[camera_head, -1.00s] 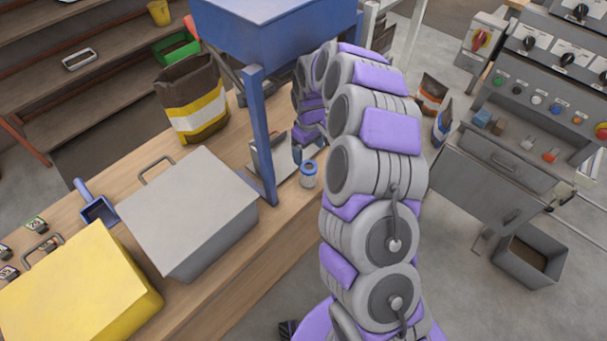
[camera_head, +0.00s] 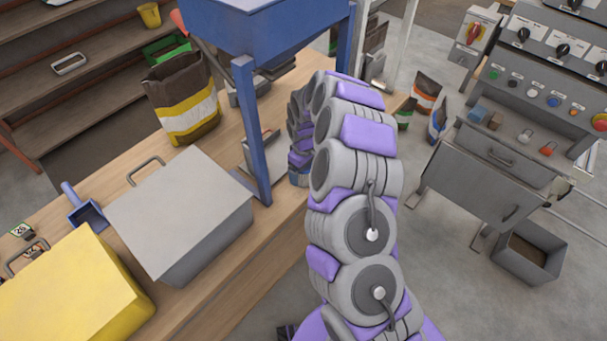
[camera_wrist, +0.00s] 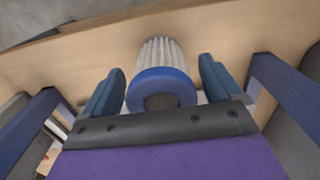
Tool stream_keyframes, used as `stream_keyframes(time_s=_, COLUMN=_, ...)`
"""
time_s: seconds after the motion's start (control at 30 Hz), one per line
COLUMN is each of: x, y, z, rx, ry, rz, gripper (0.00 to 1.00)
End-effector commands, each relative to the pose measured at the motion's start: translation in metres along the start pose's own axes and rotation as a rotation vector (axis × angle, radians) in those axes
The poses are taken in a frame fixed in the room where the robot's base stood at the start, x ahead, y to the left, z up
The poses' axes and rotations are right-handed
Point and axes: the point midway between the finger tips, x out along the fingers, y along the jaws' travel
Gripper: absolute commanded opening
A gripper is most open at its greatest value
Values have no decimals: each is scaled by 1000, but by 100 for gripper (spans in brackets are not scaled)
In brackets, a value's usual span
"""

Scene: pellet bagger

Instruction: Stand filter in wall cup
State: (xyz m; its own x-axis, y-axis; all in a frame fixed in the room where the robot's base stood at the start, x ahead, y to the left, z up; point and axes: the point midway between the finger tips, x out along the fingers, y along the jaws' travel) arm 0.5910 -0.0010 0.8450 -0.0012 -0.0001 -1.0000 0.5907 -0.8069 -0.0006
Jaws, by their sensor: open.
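The filter (camera_wrist: 160,58) is a white pleated cylinder with a blue end ring around a dark hole. In the wrist view it lies between the two dark blue fingers of my gripper (camera_wrist: 162,68). The fingers are open, with a visible gap on each side of the filter. In the head view my gripper is mostly hidden behind my arm, by the front edge of the wooden bench (camera_head: 215,258). A small blue and white part (camera_head: 298,179), probably the filter, shows at the arm's left edge. I cannot make out the wall cup in either view.
A blue hopper frame (camera_head: 250,130) stands on the bench just left of my arm. A grey lidded box (camera_head: 180,210), a yellow box (camera_head: 75,290) and a pellet bag (camera_head: 185,100) are further left. A control panel (camera_head: 550,90) and a grey bin (camera_head: 525,255) stand at right.

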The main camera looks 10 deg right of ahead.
Motion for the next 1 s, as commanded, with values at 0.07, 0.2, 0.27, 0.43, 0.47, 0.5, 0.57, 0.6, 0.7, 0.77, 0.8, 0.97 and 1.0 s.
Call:
stream_keyframes(time_s=0.07, x=-1, y=0, z=0, rx=0, ry=1, rz=1, gripper=92)
stream_keyframes(time_s=0.2, x=-1, y=0, z=0, rx=0, ry=0, rz=0, gripper=86)
stream_keyframes(time_s=0.27, x=-1, y=0, z=0, rx=0, ry=0, rz=0, gripper=80)
stream_keyframes(time_s=0.43, x=-1, y=0, z=0, rx=0, ry=0, rz=0, gripper=64)
stream_keyframes(time_s=0.47, x=-1, y=0, z=0, rx=0, ry=0, rz=0, gripper=61)
stream_keyframes(time_s=0.5, x=-1, y=0, z=0, rx=0, ry=0, rz=0, gripper=57)
stream_keyframes(time_s=0.57, x=-1, y=0, z=0, rx=0, ry=0, rz=0, gripper=51)
stream_keyframes(time_s=0.6, x=-1, y=0, z=0, rx=0, ry=0, rz=0, gripper=47)
stream_keyframes(time_s=0.7, x=-1, y=0, z=0, rx=0, ry=0, rz=0, gripper=38)
stream_keyframes(time_s=0.77, x=-1, y=0, z=0, rx=0, ry=0, rz=0, gripper=32)
stream_keyframes(time_s=0.8, x=-1, y=0, z=0, rx=0, ry=0, rz=0, gripper=28)
stream_keyframes(time_s=0.97, x=-1, y=0, z=0, rx=0, ry=0, rz=0, gripper=25)
stream_keyframes(time_s=1.0, x=-2, y=0, z=0, rx=0, ry=0, rz=0, gripper=25)
